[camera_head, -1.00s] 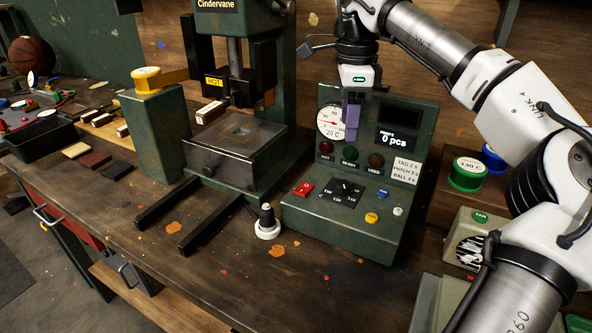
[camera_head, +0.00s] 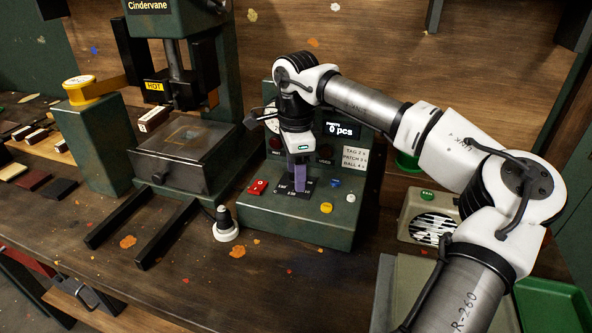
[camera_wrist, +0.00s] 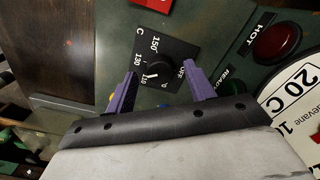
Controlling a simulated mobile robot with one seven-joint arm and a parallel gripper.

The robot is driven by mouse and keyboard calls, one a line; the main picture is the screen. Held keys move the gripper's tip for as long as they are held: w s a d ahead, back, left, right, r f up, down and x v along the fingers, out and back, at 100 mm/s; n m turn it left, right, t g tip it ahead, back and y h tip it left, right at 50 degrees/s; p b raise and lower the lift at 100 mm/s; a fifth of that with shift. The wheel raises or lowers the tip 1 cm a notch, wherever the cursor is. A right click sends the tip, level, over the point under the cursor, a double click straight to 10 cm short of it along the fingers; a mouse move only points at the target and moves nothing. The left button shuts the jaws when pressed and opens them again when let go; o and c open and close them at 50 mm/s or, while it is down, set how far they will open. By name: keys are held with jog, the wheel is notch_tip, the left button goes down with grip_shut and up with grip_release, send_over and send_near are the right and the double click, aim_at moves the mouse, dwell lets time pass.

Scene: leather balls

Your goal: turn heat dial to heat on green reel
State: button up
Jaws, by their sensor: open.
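The heat dial is a small black knob on a square black plate (camera_wrist: 155,62) marked 110, 130, 150 and OFF, on the green control box. In the wrist view, the knob (camera_wrist: 160,71) lies between the tips of my open gripper (camera_wrist: 160,69); its exact pointer setting is hard to tell. In the head view, my gripper (camera_head: 299,180) points down over the dial plate (camera_head: 285,189) and hides the knob; contact cannot be told. The green reel (camera_head: 407,162) is mostly hidden behind my arm, its label out of sight; it looked like 130 C in the earlier frame.
A red switch (camera_head: 257,187), yellow button (camera_head: 327,208) and blue button (camera_head: 335,183) surround the dial. A round gauge (camera_wrist: 295,104) reads 20 C. The press (camera_head: 185,150) stands left.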

jog(key=shift+f, duration=0.4)
jog(key=shift+c, duration=0.4)
jog(key=c, duration=0.9)
jog(key=shift+m, duration=0.4)
jog(key=shift+m+b, duration=0.75)
jog(key=shift+m, duration=1.85)
jog(key=o, duration=1)
